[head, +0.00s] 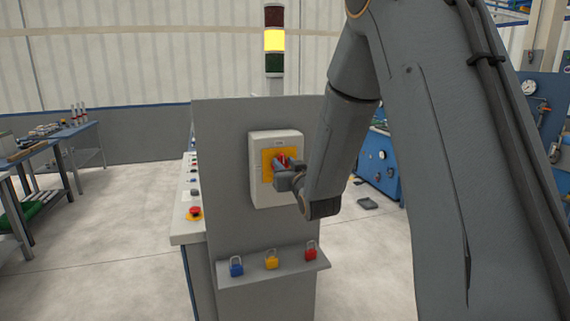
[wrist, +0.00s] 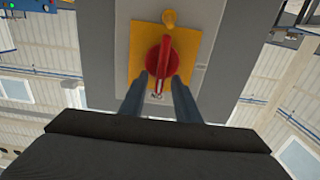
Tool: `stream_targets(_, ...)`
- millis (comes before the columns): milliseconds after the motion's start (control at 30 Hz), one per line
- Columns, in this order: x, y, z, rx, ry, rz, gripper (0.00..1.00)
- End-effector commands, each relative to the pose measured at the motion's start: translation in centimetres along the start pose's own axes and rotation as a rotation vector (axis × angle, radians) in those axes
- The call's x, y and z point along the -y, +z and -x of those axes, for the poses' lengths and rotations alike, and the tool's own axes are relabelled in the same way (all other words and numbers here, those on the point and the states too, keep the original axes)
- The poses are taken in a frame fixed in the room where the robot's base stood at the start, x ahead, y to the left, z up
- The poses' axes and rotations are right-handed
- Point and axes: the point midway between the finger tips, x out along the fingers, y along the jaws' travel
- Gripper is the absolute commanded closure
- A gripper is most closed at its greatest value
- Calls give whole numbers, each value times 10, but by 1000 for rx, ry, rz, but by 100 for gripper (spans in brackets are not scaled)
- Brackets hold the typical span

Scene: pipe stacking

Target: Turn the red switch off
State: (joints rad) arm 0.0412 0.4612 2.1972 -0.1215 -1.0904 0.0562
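The red switch (wrist: 162,62) is a rotary handle on a yellow plate (wrist: 191,42). In the wrist view the handle runs nearly up and down, tilted slightly. In the head view the red switch (head: 283,159) is partly hidden by my gripper, on a pale box (head: 286,138) fixed to a grey panel. My gripper (wrist: 162,77) has its two fingers on either side of the handle's lower part. Gaps show between the fingers and the handle's lower end; contact at the tips cannot be made out. In the head view my gripper (head: 279,169) is right at the switch.
A ledge (head: 255,279) below the box holds a blue padlock (head: 236,267), a yellow padlock (head: 271,259) and a red padlock (head: 311,251). A red button (head: 195,212) sits on the console at the left. The signal tower (head: 274,40) glows yellow.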

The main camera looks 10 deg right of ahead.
Motion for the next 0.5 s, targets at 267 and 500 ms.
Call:
stream_targets(267, 0, 0, 0, 0, 0, 0, 96)
stream_targets(500, 0, 0, 0, 0, 0, 4, 100)
